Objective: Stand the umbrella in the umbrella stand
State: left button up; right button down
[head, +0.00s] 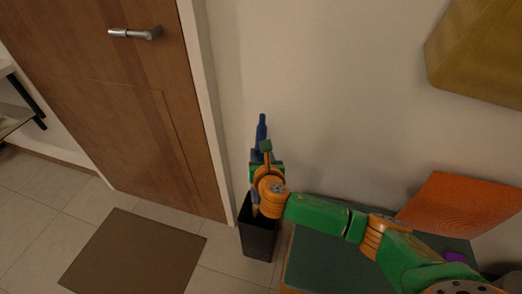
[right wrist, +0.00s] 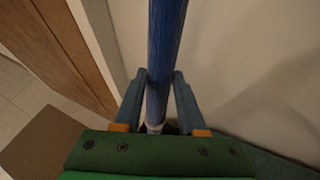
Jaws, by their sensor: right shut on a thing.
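The blue umbrella (head: 262,130) is held roughly upright, its upper end rising above my right gripper (head: 264,162) in the head view. In the right wrist view, the umbrella shaft (right wrist: 165,45) runs between the two fingers of the right gripper (right wrist: 160,78), which is shut on it. The black umbrella stand (head: 259,242) is on the floor against the wall, directly below the gripper. My wrist hides much of the umbrella's lower part and the stand's opening, so I cannot tell how deep its lower end is. My left gripper is out of view.
A wooden door (head: 130,100) with a metal handle is to the left, with a brown mat (head: 133,255) before it. A dark green-topped table (head: 325,262) is close right of the stand, bearing an orange object (head: 465,212). The wall is directly behind.

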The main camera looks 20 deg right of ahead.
notch_tip(320, 180, down, 13)
jog(key=b, duration=0.8)
jog(key=shift+f+b, duration=0.15)
jog(key=shift+b, duration=0.15)
jog(key=shift+c, duration=2)
grip_release()
